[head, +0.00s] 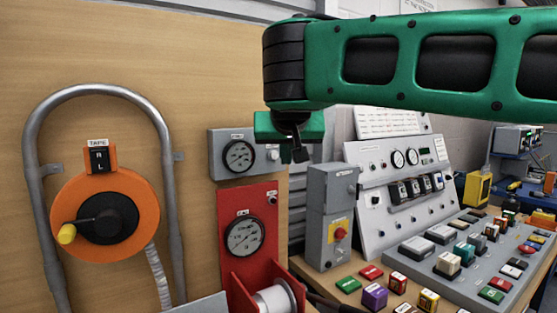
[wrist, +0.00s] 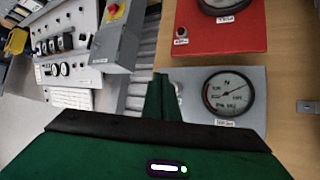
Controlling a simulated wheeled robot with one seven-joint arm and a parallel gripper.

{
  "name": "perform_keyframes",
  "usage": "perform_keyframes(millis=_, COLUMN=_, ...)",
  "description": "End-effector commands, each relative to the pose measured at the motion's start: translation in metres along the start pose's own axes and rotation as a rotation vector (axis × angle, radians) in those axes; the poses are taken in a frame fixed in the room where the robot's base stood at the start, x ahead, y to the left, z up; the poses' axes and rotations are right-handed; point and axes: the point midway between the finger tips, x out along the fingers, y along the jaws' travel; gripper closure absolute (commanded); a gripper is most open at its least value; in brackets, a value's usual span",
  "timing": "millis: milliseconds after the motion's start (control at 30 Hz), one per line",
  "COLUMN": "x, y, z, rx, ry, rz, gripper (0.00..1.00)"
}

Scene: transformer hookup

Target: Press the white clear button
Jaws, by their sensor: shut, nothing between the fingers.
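A small whitish button (head: 273,154) sits at the right of the grey gauge box (head: 216,143) on the wooden wall. Its label is too small to read, so I cannot tell if it is the clear button. My gripper (head: 298,154) is shut and empty, pointing down, just right of that box in the head view. In the wrist view the green gripper fingers (wrist: 162,98) are close together, and the button shows partly beside them (wrist: 179,93). I cannot tell whether they touch.
A red gauge panel (head: 263,205) hangs below the grey box. A grey box with a red emergency knob (head: 340,233) and a sloped control panel (head: 374,220) stand to the right on the bench. An orange tape reel (head: 143,195) is at left.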

Motion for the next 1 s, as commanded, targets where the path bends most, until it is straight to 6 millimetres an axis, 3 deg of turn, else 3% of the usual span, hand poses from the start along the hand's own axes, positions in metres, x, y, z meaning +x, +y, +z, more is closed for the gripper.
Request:
perform_keyframes(millis=400, x=-0.022, y=0.016, z=0.016, rx=-0.001, ry=0.000, rz=0.000, gripper=1.00)
perform_keyframes(millis=1000, x=-0.023, y=0.017, z=0.017, rx=0.000, ry=0.000, rz=0.000, gripper=1.00)
